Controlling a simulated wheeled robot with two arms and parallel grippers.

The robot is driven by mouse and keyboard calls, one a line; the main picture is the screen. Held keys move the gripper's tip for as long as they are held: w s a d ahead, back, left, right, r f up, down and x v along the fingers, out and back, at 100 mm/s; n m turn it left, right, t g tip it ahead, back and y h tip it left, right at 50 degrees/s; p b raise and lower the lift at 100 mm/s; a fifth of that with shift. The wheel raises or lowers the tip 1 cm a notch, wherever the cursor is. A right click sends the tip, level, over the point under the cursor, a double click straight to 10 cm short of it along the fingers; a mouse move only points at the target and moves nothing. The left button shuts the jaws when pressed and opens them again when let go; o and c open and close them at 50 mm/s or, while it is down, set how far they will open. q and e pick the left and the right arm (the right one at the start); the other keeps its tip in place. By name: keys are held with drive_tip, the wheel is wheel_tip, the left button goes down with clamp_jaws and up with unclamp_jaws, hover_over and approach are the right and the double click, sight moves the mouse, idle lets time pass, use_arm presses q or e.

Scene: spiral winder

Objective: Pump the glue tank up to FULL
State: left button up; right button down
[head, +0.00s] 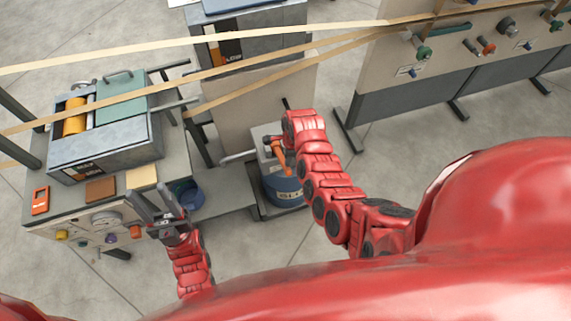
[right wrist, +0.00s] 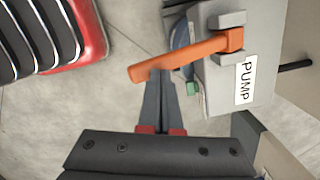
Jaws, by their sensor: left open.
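The blue glue tank (head: 283,188) stands on the floor right of the bench, partly covered by my right arm. A grey pump box labelled PUMP (right wrist: 235,82) has an orange lever (right wrist: 185,56), which also shows in the head view (head: 279,152). My right gripper (right wrist: 162,75) has its fingers together, with the tips at the lower edge of the lever. The lever runs across the fingers, not between them. My left gripper (head: 152,205) is open and empty at the front right of the bench. I cannot see a level mark on the tank.
The bench (head: 55,208) at left carries a grey machine (head: 110,148), an orange meter (head: 40,200) and a knob panel (head: 100,232). A blue bucket (head: 187,194) is beside it. Pale strips (head: 200,74) stretch overhead. Open floor lies at right.

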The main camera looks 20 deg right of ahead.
wheel_tip(320, 180, down, 5)
drive_tip(key=b, duration=0.4)
drive_tip(key=shift+r+b, duration=0.2)
drive_tip(key=shift+b, duration=0.1)
drive_tip(key=shift+r, duration=0.1)
drive_tip(key=d, duration=0.2)
drive_tip(key=d+r, duration=0.1)
drive_tip(key=shift+s, duration=0.4)
